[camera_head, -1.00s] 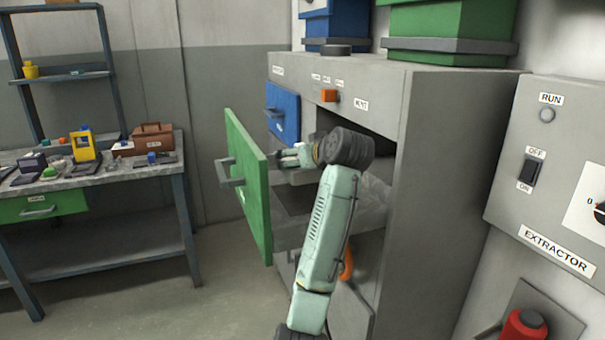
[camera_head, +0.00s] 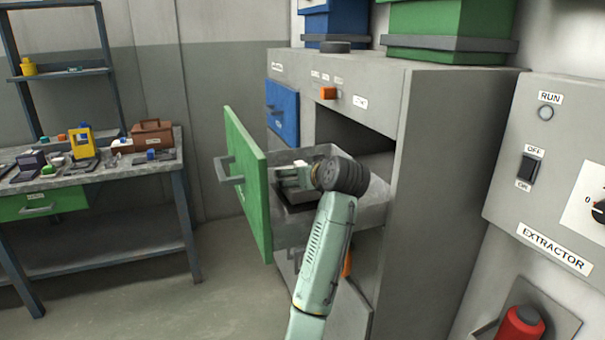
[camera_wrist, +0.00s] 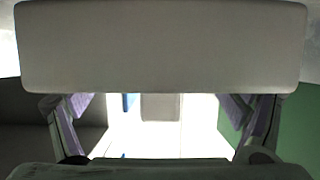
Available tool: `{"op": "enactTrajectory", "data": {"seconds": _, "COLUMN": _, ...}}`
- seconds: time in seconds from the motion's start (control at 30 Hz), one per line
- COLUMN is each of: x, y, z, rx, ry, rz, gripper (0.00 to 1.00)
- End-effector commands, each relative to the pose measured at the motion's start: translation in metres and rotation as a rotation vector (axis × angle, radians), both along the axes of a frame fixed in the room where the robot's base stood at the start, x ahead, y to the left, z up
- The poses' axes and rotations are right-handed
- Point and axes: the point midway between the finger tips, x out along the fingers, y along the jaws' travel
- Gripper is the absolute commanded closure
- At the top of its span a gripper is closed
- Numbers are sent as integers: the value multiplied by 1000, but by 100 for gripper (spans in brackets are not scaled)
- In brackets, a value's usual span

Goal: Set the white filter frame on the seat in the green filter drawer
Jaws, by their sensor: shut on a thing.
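The green filter drawer (camera_head: 248,180) stands open from the grey cabinet, its green front toward the left. My gripper (camera_head: 285,178) is inside the drawer, low over the dark seat area (camera_head: 283,208). In the wrist view, a pale rounded plate, which looks like the white filter frame (camera_wrist: 160,45), lies across the ends of my gripper's two fingers (camera_wrist: 160,125) and hides their tips. The gripper is shut on it. In the head view the frame is largely hidden by the fingers and wrist, and I cannot tell whether it touches the seat.
The open grey cabinet bay (camera_head: 355,140) is behind my wrist. A shut blue drawer (camera_head: 283,112) is beyond the green front. An orange control (camera_head: 328,93) is above. The extractor panel (camera_head: 540,185) is at right, and a cluttered workbench (camera_head: 95,170) at left.

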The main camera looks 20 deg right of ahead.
Motion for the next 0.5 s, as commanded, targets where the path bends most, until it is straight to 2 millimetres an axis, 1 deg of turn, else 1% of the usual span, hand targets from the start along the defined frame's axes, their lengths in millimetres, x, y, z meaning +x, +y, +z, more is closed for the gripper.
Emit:
{"op": "enactTrajectory", "data": {"seconds": 0.13, "x": 0, "y": 0, "z": 0, "rx": -1, "ry": -3, "rz": -1, "gripper": 48}}
{"op": "enactTrajectory", "data": {"seconds": 0.17, "x": 0, "y": 0, "z": -1, "rx": 0, "ry": -1, "rz": 0, "gripper": 8}}
{"op": "enactTrajectory", "data": {"seconds": 0.27, "x": 0, "y": 0, "z": -1, "rx": 0, "ry": -1, "rz": 0, "gripper": 1}}
{"op": "enactTrajectory", "data": {"seconds": 0.3, "x": 0, "y": 0, "z": -1, "rx": 0, "ry": -1, "rz": 0, "gripper": 0}}
{"op": "enactTrajectory", "data": {"seconds": 0.5, "x": 0, "y": 0, "z": -1, "rx": 0, "ry": -1, "rz": 0, "gripper": 0}}
